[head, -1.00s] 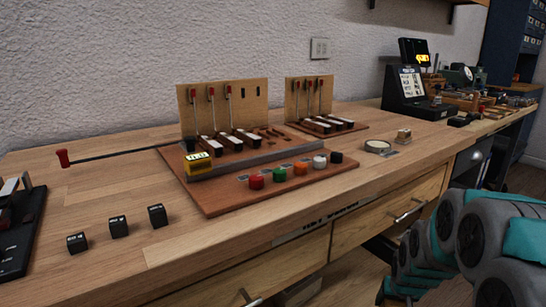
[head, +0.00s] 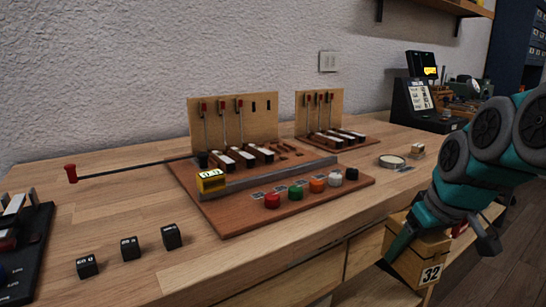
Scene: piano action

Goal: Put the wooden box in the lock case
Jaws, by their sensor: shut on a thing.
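A wooden box (head: 415,262) with a white label reading 32 is at the lower right of the head view, in front of the workbench edge. My gripper (head: 432,232) is shut on the box, with a teal finger across its left side. My arm hides part of the box and the bench behind it. I cannot tell for sure which thing is the lock case; nothing in view is clearly marked as one.
On the workbench (head: 120,199) stands a piano action model (head: 235,116) with several coloured buttons. A red-handled rod (head: 71,173) sticks out left.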

